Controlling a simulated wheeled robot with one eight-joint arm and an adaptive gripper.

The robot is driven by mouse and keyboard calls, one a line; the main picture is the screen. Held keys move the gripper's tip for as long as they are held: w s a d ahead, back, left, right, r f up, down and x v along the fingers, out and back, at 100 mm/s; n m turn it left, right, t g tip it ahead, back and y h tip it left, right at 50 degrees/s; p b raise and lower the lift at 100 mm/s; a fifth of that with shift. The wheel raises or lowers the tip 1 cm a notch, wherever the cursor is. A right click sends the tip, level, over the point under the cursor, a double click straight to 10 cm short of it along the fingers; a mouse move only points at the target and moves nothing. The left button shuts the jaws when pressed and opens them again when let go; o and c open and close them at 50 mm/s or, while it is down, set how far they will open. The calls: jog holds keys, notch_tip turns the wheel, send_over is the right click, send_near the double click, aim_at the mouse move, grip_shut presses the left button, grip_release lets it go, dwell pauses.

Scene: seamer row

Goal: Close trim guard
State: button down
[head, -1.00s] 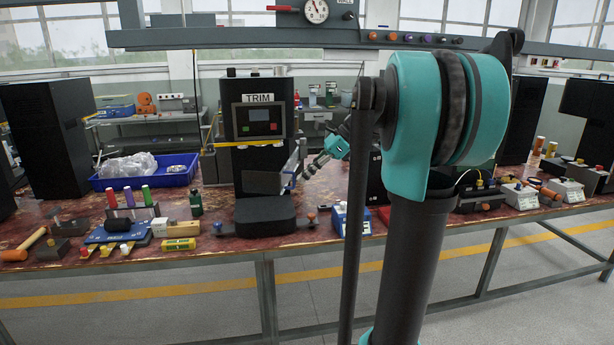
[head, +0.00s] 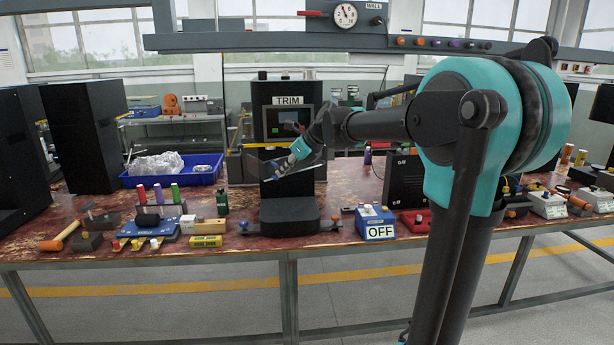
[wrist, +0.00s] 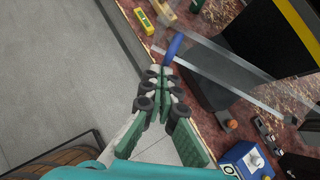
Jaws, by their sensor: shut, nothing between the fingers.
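The black TRIM machine (head: 259,120) stands on the bench, with a screen on its front. Its clear guard (head: 307,169) stretches across the front below the screen, slanted, with its left end toward me. In the wrist view the clear guard (wrist: 235,78) runs right from a blue handle (wrist: 174,47). My gripper (head: 283,168) is at the guard's left part in the head view, hiding some of it. In the wrist view my gripper (wrist: 164,72) is shut and empty, its tips right by the handle; I cannot tell whether they touch.
A blue box marked OFF (head: 376,224) stands right of the machine. A blue bin (head: 205,178) with a clear bag is behind left. Coloured bottles and a blue fixture (head: 150,232) crowd the bench at left. The floor in front is clear.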

jog(key=w+a, duration=0.7)
jog(key=w, duration=0.5)
jog(key=shift+w+a, duration=0.2)
jog(key=shift+w, duration=0.2)
